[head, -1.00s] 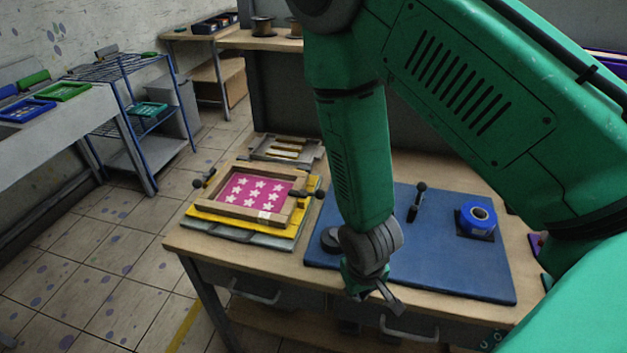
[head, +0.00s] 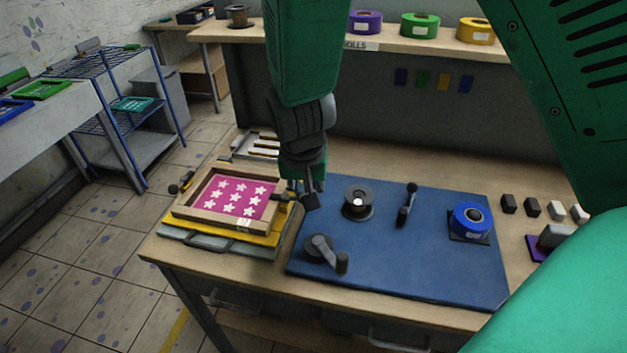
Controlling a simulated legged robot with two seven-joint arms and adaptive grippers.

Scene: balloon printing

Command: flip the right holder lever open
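The wooden frame (head: 183,213) with a pink star-print screen (head: 230,195) lies on a yellow and grey base at the left of the table. The right holder lever (head: 281,198) is a dark lever at the frame's right side, and its outer end is partly hidden by my gripper. The left holder lever (head: 182,184) shows at the frame's left side. My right gripper (head: 311,196) points down just beside the right lever's outer end. I cannot tell whether it touches the lever or how far its fingers are apart. My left gripper is out of view.
Small blocks (head: 532,207) stand at the right. A shelf (head: 390,45) with coloured rolls stands behind.

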